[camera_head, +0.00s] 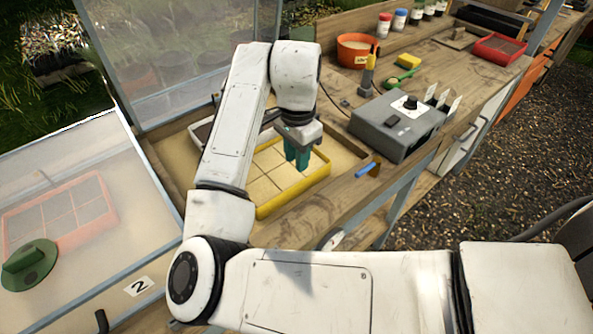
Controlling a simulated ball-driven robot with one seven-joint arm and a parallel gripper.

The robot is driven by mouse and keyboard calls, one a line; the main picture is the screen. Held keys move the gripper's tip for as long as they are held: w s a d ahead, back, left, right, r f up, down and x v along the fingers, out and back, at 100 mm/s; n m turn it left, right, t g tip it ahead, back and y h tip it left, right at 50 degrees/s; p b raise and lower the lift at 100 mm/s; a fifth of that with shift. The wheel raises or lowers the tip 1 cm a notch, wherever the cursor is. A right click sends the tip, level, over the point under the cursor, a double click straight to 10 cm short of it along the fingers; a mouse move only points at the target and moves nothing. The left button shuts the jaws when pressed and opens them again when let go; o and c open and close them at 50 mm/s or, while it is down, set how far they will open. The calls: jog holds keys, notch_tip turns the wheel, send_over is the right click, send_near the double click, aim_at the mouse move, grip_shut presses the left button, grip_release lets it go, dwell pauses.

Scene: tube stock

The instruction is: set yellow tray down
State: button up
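The yellow tray (296,196), split into sand-coloured compartments, is at the sandy bed inside the wooden frame of the bench. It looks level. I cannot tell whether its underside touches the sand. My gripper (298,164) points down with its teal fingers over the far right part of the tray. The fingertips overlap the tray in the picture. I cannot tell whether they grip a rim or divider. My arm hides the tray's left part.
A grey control box (397,124) stands right of the bed. A blue-handled tool (366,170) lies on the front edge. An orange pot (354,51) and a red tray (498,48) are farther back. A translucent lid (185,55) stands raised behind; another covers a red tray (60,213) at left.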

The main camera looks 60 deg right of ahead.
notch_tip(320, 180, up, 4)
jog(key=shift+f, duration=0.15)
jog(key=shift+o, duration=0.4)
dwell(1.1)
